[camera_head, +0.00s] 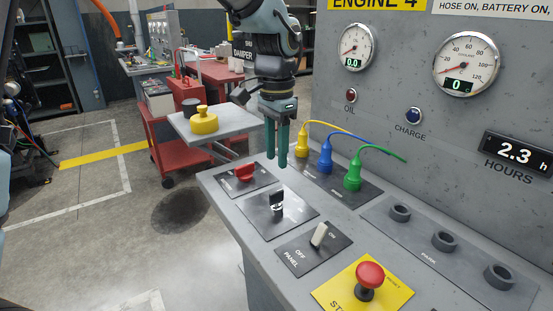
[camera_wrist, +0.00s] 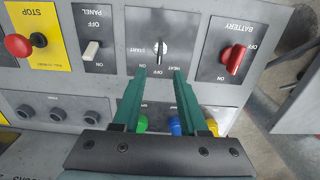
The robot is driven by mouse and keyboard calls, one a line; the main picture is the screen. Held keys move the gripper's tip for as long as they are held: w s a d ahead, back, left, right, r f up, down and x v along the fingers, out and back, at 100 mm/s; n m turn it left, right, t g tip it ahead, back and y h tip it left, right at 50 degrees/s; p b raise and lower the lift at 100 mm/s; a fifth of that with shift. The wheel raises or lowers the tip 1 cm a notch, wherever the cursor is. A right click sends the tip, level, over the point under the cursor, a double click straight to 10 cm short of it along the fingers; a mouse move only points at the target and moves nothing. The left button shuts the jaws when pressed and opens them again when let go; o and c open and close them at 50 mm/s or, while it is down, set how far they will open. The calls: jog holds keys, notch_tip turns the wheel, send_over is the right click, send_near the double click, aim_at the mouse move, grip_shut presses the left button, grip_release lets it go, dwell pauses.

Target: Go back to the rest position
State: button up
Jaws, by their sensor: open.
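My gripper (camera_head: 277,160) hangs above the console (camera_head: 225,188), its two green fingers pointing down and parted, with nothing between them. In the wrist view the gripper (camera_wrist: 160,72) is also open, its tips over the panel near the start/heat key switch (camera_wrist: 160,45). That key switch (camera_head: 277,200) stands just below and in front of the fingers in the head view. The red battery switch (camera_head: 244,173) is left of the fingers. The white panel switch (camera_head: 319,235) is nearer. The gripper appears clear of the switches.
Yellow (camera_head: 301,145), blue (camera_head: 326,158) and green (camera_head: 352,175) plugs stand right of my gripper, close to it. A red stop button (camera_head: 369,275) is at the near end. The gauge wall (camera_head: 420,110) rises behind. A yellow weight-like object (camera_head: 204,120) sits on a side shelf. Open floor lies left.

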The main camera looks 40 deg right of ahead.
dwell(0.4)
jog(key=w+a+f+n, duration=0.2)
jog(key=w+a+n, duration=0.2)
jog(key=w+a, duration=0.55)
jog(key=a+f+n+t, duration=0.1)
jog(key=a+f+n, duration=0.2)
jog(key=a+n, duration=1)
jog(key=a, duration=1.8)
jog(key=shift+s+a+f+n+t, duration=0.2)
jog(key=shift+s+f+n+t, duration=0.05)
jog(key=shift+n+t, duration=0.05)
